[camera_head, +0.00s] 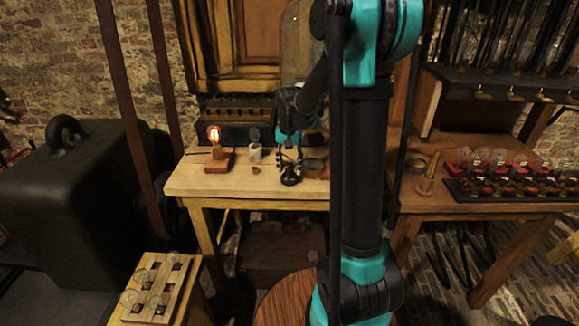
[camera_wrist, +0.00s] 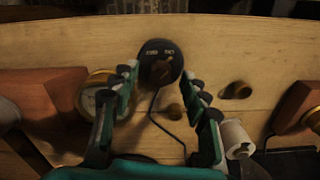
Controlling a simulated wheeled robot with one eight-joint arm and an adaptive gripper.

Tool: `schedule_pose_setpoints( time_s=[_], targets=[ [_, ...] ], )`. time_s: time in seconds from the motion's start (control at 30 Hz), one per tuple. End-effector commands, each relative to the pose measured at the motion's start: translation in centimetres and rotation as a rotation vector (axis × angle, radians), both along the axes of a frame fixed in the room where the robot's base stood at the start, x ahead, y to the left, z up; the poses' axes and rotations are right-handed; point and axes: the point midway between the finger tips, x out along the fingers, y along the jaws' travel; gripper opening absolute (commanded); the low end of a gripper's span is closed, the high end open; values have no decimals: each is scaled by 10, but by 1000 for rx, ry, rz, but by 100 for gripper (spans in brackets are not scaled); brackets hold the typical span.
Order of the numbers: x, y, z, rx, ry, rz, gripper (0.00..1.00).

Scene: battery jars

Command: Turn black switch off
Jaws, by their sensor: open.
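The black switch (camera_wrist: 160,62) is a round black base with a dark knob at its centre and small pale lettering, too blurred to read. It sits on the light wooden table (camera_wrist: 60,47), and a thin dark wire bends away below it in the wrist view. In the head view the switch (camera_head: 290,177) is near the table's front edge, just below my gripper (camera_head: 288,157). In the wrist view my gripper (camera_wrist: 161,84) is open and empty, its fingertips left and right of the switch. I cannot tell which setting the knob shows, or whether the fingers touch it.
A glowing bulb (camera_head: 214,134) stands on a reddish block (camera_head: 219,163) left of the switch. Several bulbs fill a rack (camera_head: 515,186) on the right table.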

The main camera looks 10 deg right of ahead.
Motion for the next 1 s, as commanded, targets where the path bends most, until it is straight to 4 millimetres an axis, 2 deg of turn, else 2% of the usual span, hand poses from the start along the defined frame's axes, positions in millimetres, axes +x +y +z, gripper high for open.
schedule_pose_setpoints(
  time_s=[0.17,0.53,0.77,1.0],
  targets=[
    [0,0,0,0,0,0,46],
    [0,0,0,0,0,0,1],
    [0,0,0,0,0,10,0],
    [0,0,0,0,0,94,0]
  ],
)
